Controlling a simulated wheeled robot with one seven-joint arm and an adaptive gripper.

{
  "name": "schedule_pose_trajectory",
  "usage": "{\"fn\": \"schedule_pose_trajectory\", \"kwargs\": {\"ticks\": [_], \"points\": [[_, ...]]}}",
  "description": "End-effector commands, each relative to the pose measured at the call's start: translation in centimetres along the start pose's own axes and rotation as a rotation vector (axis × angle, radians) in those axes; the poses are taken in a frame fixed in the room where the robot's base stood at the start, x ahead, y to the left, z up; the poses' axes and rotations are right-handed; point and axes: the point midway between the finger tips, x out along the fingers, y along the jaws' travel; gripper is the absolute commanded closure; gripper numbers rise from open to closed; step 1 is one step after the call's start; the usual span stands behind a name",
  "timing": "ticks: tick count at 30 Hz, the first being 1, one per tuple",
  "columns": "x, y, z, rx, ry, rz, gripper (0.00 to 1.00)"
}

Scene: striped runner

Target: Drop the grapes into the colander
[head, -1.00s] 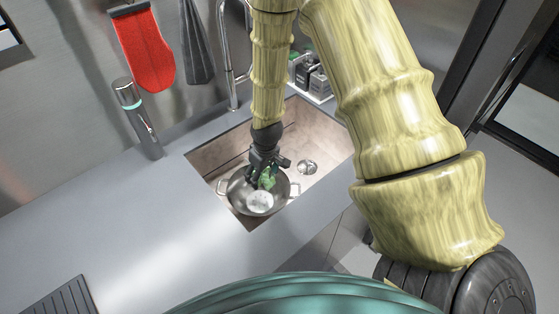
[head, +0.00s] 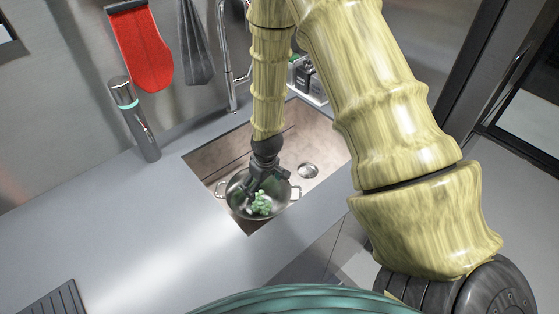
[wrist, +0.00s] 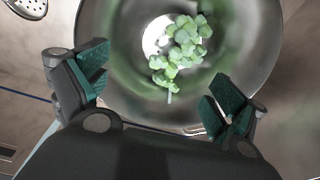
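The green grapes (head: 261,203) lie inside the metal colander (head: 236,205), which stands in the sink. In the wrist view the grapes (wrist: 180,50) rest as one bunch near the middle of the colander (wrist: 245,60), stem towards my gripper. My gripper (wrist: 155,92) has its two teal-padded fingers spread wide with nothing between them. In the head view my gripper (head: 262,187) is just above the colander, and it partly hides the bowl. The grapes are apart from both fingers in the wrist view.
The sink (head: 317,150) has a drain (head: 308,171) right of the colander. A grey counter (head: 130,210) surrounds it, with a bottle-like dispenser (head: 135,118) at the left and a faucet (head: 229,70) behind. A caddy (head: 312,78) stands at the back right.

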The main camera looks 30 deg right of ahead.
Motion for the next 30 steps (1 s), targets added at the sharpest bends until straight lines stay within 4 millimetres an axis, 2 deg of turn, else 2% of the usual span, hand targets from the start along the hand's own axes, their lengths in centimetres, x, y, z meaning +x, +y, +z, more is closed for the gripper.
{"fn": "schedule_pose_trajectory", "kwargs": {"ticks": [8, 13, 30], "points": [[0.0, 0.0, 0.0, 0.000, -0.001, 0.000, 0.04], [-0.9, 0.0, 0.0, 0.000, 0.001, 0.000, 0.04], [-8.2, 0.1, -0.1, 0.000, 0.001, 0.000, 0.04]]}}
